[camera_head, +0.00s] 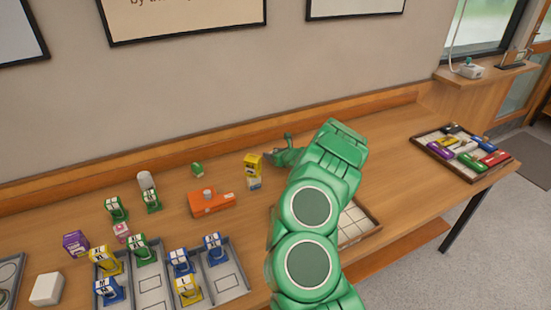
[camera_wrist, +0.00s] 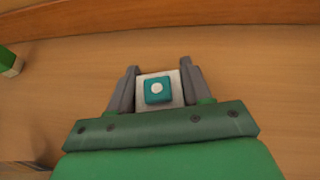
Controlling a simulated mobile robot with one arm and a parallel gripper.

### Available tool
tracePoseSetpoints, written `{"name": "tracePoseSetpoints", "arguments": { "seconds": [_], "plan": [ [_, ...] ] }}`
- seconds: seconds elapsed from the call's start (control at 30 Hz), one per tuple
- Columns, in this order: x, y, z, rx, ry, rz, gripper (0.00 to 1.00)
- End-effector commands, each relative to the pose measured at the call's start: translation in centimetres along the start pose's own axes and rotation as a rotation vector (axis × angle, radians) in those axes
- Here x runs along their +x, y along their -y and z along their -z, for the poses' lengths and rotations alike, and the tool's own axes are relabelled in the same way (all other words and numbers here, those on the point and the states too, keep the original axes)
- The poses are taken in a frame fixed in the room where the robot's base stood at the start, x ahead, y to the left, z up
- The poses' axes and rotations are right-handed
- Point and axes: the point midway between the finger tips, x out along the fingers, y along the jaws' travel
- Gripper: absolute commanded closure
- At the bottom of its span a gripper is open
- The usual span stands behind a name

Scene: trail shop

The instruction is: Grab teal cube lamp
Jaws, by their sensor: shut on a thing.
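The teal cube lamp (camera_wrist: 152,98) shows in the wrist view as a teal square with a white dot on top, set in a whitish square body. My gripper (camera_wrist: 159,72) is shut on it, with one grey finger against each side. In the head view my gripper (camera_head: 271,154) is over the back of the table, near the wall, to the right of a yellow and white box. The lamp cannot be made out there. Whether it touches the table or is lifted, I cannot tell.
A yellow-and-white box (camera_head: 253,167) and an orange device (camera_head: 210,202) stand left of my gripper. Grey trays (camera_head: 150,290) with several small boxed items are at front left. A compartment tray (camera_head: 357,222) is partly behind my arm. A tray of coloured items (camera_head: 433,150) is at right.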

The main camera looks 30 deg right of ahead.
Motion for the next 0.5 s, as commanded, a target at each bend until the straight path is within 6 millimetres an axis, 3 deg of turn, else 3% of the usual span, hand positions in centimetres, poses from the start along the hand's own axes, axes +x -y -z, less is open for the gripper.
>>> {"name": "tracePoseSetpoints", "arguments": {
  "seconds": [0.27,0.5],
  "plan": [
    [-0.1,0.0,-0.2,0.0,0.0,0.0,0.84],
    [-0.7,0.0,-1.9,-0.002,0.003,0.0,0.84]
  ]
}}
